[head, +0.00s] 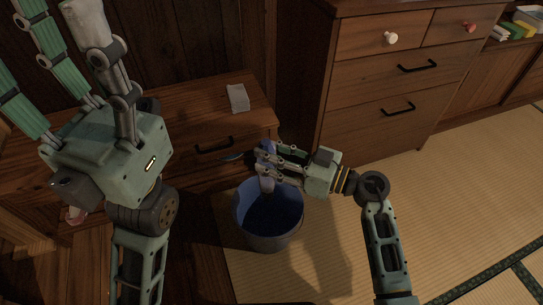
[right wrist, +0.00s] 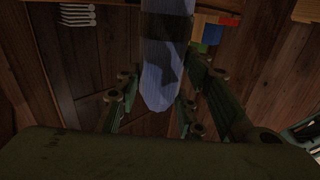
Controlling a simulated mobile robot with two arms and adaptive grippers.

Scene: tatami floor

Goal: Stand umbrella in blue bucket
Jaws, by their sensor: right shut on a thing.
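The blue bucket (head: 268,241) stands upright on the floor in front of the low wooden cabinet, its dark inside facing up. My right gripper (head: 266,163) is above the bucket's back rim, shut on the umbrella (head: 267,183). The umbrella is a pale blue folded roll; its lower part shows just over the bucket's opening, and I cannot tell how deep it reaches. In the right wrist view the umbrella (right wrist: 166,60) runs between the fingers, with a rounded end toward the palm. My left gripper (head: 62,60) is raised at the upper left, fingers spread and empty, tips partly cut off.
The low cabinet (head: 180,120) behind the bucket bears a small white box (head: 238,98). A taller drawer chest (head: 375,85) stands at the back right. The tatami (head: 470,200) at the right is clear.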

